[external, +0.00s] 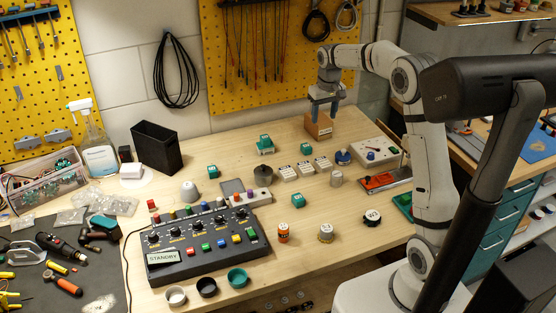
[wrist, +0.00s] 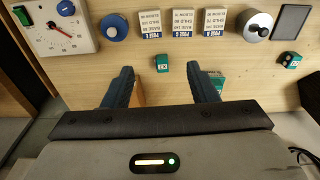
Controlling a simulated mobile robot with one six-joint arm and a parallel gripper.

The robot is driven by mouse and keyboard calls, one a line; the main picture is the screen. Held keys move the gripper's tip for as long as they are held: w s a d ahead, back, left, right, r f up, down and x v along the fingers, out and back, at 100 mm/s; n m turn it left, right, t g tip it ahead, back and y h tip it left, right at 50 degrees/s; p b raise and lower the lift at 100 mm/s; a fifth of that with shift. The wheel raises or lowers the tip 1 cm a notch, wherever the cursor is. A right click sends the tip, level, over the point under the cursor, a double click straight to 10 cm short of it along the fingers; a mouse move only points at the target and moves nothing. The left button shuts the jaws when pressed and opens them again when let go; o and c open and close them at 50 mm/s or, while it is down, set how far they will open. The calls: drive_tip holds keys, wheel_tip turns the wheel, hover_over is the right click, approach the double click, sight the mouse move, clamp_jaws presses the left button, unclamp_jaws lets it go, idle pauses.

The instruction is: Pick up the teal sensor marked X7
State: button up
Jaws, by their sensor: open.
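My gripper (external: 324,106) is open and empty above the back of the bench, fingers pointing down, by the wooden block. In the wrist view, a small teal sensor (wrist: 162,62) shows between the fingertips, farther off; its white label is too small to read surely. It seems to be the teal piece (external: 306,148) by the white modules. Another teal piece (external: 265,144) is partly hidden behind a finger in the wrist view (wrist: 217,82). More teal sensors stand at the left (external: 213,171), seen too in the wrist view (wrist: 290,59), and nearer the front (external: 298,200). I cannot tell which is X7.
A wooden block (external: 319,128) stands under my gripper. White modules (external: 287,172), a blue knob (external: 343,157) and a gauge box (external: 375,151) sit close in front. A black control panel (external: 205,245) fills the front left. Bare bench lies around the sensors.

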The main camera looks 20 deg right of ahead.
drive_tip(key=g, duration=0.1)
hover_over(307, 146)
wheel_tip(307, 146, down, 11)
drive_tip(key=shift+a+f, duration=0.15)
drive_tip(key=shift+f, duration=0.05)
drive_tip(key=shift+f+p, duration=1.15)
drive_tip(key=shift+f, duration=2.8)
drive_tip(key=c, duration=1.1)
